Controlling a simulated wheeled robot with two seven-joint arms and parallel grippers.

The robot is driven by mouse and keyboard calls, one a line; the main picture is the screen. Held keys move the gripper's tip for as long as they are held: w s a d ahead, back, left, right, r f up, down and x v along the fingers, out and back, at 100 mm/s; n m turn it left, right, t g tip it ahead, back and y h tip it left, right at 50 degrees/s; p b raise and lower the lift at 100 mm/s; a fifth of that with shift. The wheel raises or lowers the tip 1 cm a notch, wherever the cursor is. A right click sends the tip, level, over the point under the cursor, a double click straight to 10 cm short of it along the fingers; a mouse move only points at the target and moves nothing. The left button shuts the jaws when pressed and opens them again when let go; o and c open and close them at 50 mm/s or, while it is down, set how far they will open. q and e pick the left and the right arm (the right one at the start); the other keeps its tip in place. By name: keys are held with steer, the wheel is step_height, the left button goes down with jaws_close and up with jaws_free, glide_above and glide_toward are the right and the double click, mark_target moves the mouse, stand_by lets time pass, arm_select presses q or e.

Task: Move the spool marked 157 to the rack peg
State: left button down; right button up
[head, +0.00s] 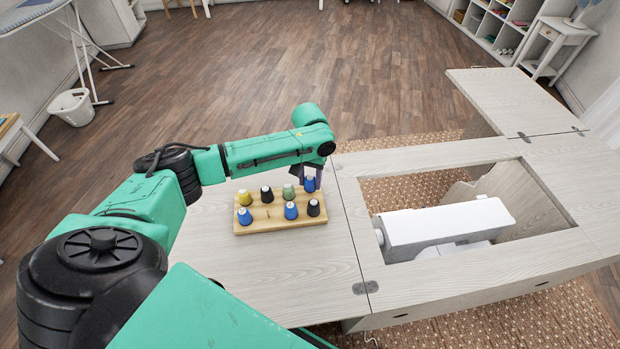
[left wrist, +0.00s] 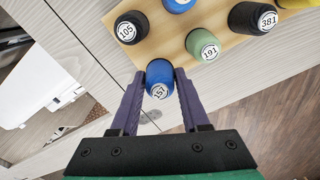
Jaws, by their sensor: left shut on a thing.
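My left gripper (head: 310,177) is shut on a blue spool (head: 310,184). In the left wrist view the gripper (left wrist: 160,88) has its purple fingers on either side of this spool (left wrist: 159,76), whose top label reads 157. It is upright at the back right corner of the wooden rack (head: 255,226); I cannot tell whether it is seated or just above. My right gripper is not in view.
Near the held spool stand a green spool marked 191 (left wrist: 202,46) and a black one marked 105 (left wrist: 130,27). A black spool marked 381 (left wrist: 252,17) and a yellow one (head: 245,198) are farther left. A white sewing machine (head: 445,226) sits in the cabinet opening at right.

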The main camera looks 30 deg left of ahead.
arm_select(q)
steer(key=shift+f, duration=0.5)
steer(key=shift+c, duration=1.5)
jaws_free()
steer(key=shift+r, duration=0.15)
step_height(320, 180, up, 14)
steer(key=b, duration=0.1)
steer(key=shift+r, duration=0.2)
steer(key=shift+s+f, duration=0.1)
